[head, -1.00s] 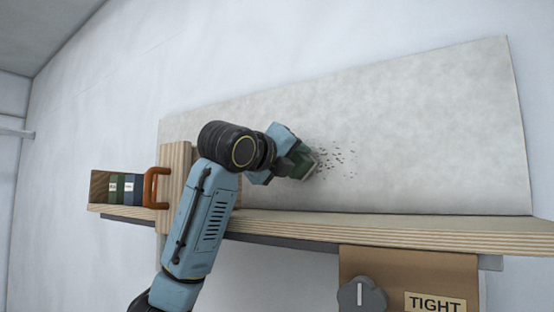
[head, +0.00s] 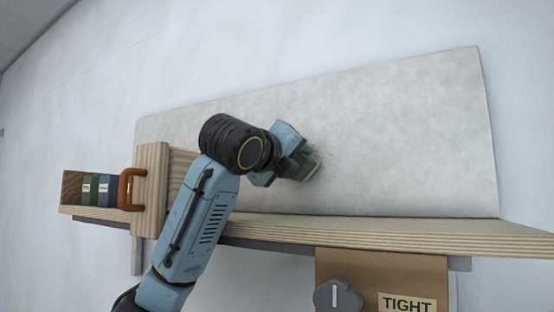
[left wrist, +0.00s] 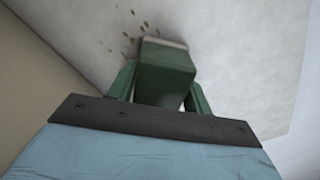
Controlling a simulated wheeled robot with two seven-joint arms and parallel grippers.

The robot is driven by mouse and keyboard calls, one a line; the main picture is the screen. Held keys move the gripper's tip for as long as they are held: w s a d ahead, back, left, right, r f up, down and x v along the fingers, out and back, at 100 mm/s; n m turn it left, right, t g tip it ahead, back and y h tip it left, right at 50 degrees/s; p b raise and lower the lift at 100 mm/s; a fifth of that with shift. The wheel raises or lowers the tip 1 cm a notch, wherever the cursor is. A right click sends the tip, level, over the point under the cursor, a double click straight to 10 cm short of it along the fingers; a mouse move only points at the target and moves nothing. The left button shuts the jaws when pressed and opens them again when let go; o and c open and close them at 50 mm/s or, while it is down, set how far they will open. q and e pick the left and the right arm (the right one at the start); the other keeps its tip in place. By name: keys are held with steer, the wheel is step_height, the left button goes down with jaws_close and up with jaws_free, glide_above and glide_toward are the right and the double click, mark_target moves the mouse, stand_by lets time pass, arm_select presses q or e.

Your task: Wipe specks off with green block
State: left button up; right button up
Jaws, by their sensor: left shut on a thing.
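My left gripper (head: 298,165) is shut on the green block (left wrist: 165,75), and the block's pale end faces the grey panel (head: 410,130). The block is at or against the panel; the exact contact is hard to tell. In the head view the block (head: 311,168) is partly hidden by my gripper. Dark specks (left wrist: 128,40) show on the panel beside the block in the left wrist view, mostly to its left. In the head view only faint traces show to the right of the block. My right gripper is not in view.
A plywood shelf (head: 400,235) runs below the panel. At its left stand a wooden box with an orange handle (head: 128,190) and several dark labelled blocks (head: 97,188). A brown panel with a grey knob (head: 337,296) and a "TIGHT" label (head: 407,303) hangs below.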

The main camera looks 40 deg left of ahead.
mark_target(322, 161)
arm_select(q)
steer(key=shift+w+d+f, duration=0.1)
steer(key=shift+w+d, duration=0.1)
steer(key=shift+d, duration=1.2)
steer(key=shift+w+d+f, duration=0.1)
steer(key=shift+w+d, duration=0.05)
steer(key=shift+d, duration=1.25)
steer(key=shift+w+a, duration=0.1)
steer(key=shift+a, duration=0.1)
steer(key=shift+w+a+r, duration=0.2)
steer(key=shift+a, duration=0.3)
steer(key=a, duration=0.2)
steer(key=shift+a+f, duration=0.1)
steer(key=shift+a, duration=0.2)
steer(key=shift+w+a+f, duration=0.1)
steer(key=shift+a, duration=1.5)
steer(key=c, duration=0.4)
steer(key=a, duration=0.6)
steer(key=shift+s+a, duration=0.15)
steer(key=shift+s, duration=0.2)
steer(key=shift+f, duration=0.1)
